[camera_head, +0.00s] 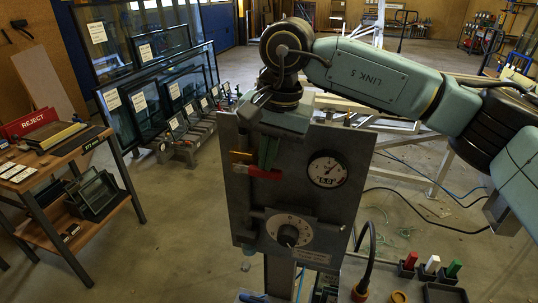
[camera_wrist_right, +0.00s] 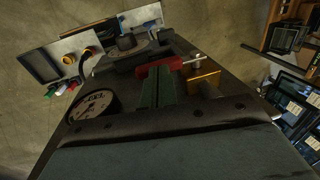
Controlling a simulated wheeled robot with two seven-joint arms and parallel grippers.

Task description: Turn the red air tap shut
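The red air tap (camera_head: 258,172) is on the upper left of a grey upright panel (camera_head: 345,205), its red handle lying roughly level. In the right wrist view the red handle (camera_wrist_right: 165,67) crosses just beyond my fingertips, with a pale rod at its right end. My right gripper (camera_head: 267,158) comes down from above with green fingers at the tap. In the right wrist view its fingers (camera_wrist_right: 157,92) lie close side by side, with no handle seen between them. Whether the tips touch the handle is unclear. My left gripper is out of view.
A brass fitting (camera_head: 241,156) sits beside the tap. A round gauge (camera_head: 327,169) and a numbered dial with a black knob (camera_head: 289,234) are on the panel. A wooden bench (camera_head: 60,160) stands left, glass frames (camera_head: 160,90) behind. Coloured blocks (camera_head: 432,264) stand lower right.

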